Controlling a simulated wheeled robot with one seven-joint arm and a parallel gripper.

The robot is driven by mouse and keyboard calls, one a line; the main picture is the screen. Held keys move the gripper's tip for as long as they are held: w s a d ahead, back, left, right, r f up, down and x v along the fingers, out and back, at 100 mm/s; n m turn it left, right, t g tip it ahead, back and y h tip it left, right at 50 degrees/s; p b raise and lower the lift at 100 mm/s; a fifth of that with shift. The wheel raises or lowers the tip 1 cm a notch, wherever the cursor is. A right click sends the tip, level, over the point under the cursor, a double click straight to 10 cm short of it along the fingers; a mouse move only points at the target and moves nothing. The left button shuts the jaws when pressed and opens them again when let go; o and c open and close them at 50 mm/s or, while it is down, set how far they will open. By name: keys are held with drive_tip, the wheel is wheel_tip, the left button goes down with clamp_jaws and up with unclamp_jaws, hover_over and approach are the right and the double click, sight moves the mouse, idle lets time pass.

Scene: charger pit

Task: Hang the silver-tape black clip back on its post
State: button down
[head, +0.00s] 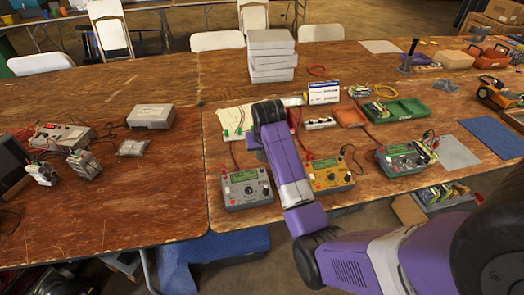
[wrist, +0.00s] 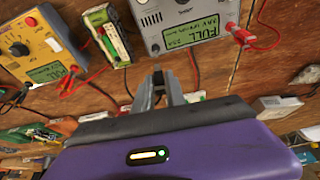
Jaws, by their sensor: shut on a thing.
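My gripper (wrist: 160,84) is shut in the wrist view, with its narrow grey fingers close together. A small dark thing between them, apparently the black clip, is mostly hidden, and I cannot make out silver tape. The fingers are apart from the grey charger (wrist: 180,38), whose display reads FULL. A red clip (wrist: 243,36) is at one end of that charger's front. The post for the black clip cannot be told apart. In the head view the grey charger (head: 247,188) stands near the table's front edge, left of my forearm; my arm hides the gripper.
A yellow charger (head: 330,174) stands right of my arm, and another grey charger (head: 404,158) farther right. A battery pack (wrist: 106,36) lies between the yellow and grey chargers. Red leads run across the table. Bare wood (head: 170,190) lies to the left.

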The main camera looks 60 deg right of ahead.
drive_tip(key=shift+f+b, duration=0.7)
drive_tip(key=shift+f, duration=1.3)
drive_tip(key=shift+p, duration=0.4)
drive_tip(key=shift+f+p, duration=0.2)
drive_tip(key=shift+p, duration=0.35)
idle(1.1)
drive_tip(key=c, duration=1.3)
unclamp_jaws()
drive_tip(key=shift+o, duration=1)
drive_tip(key=shift+r, duration=0.1)
